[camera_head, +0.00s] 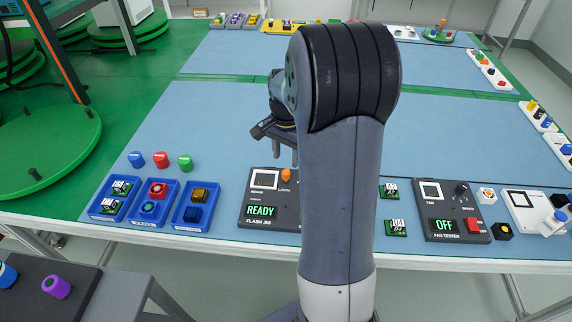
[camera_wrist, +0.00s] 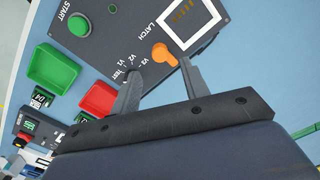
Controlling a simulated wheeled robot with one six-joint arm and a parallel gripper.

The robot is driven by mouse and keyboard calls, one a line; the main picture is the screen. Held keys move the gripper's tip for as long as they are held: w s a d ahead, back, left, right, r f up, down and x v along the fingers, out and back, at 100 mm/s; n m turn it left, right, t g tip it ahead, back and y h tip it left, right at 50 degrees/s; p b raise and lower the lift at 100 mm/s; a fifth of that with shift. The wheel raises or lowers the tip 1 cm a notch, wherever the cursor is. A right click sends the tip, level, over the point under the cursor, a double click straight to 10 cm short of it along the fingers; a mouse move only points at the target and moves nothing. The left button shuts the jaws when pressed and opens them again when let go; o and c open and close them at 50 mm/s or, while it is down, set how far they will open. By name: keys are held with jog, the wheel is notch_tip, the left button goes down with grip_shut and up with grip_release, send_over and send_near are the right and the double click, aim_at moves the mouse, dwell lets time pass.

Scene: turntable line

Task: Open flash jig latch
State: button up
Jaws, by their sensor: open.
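The flash jig (camera_head: 290,215) is a dark box at the table's front edge, with a lit green READY display. Its orange latch (camera_head: 286,175) stands at the top right of the box, and it also shows in the wrist view (camera_wrist: 164,54) beside the word LATCH and the white-framed square window (camera_wrist: 190,17). My gripper (camera_head: 285,158) is open above the latch, fingers pointing down. In the wrist view my gripper (camera_wrist: 159,66) has its fingertips on either side of the latch, with nothing held. Contact with the latch cannot be told.
Blue trays (camera_head: 156,226) with parts stand left of the jig, with coloured knobs behind. A fan tester (camera_head: 452,228) reading OFF is to the right. Green (camera_wrist: 55,68) and red (camera_wrist: 98,103) bins lie beside the jig. My arm hides part of the table.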

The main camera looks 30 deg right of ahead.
aim_at(286, 172)
jog(key=shift+r, duration=2.4)
jog(key=shift+f, duration=0.15)
notch_tip(286, 172, down, 11)
jog(key=shift+r, duration=0.2)
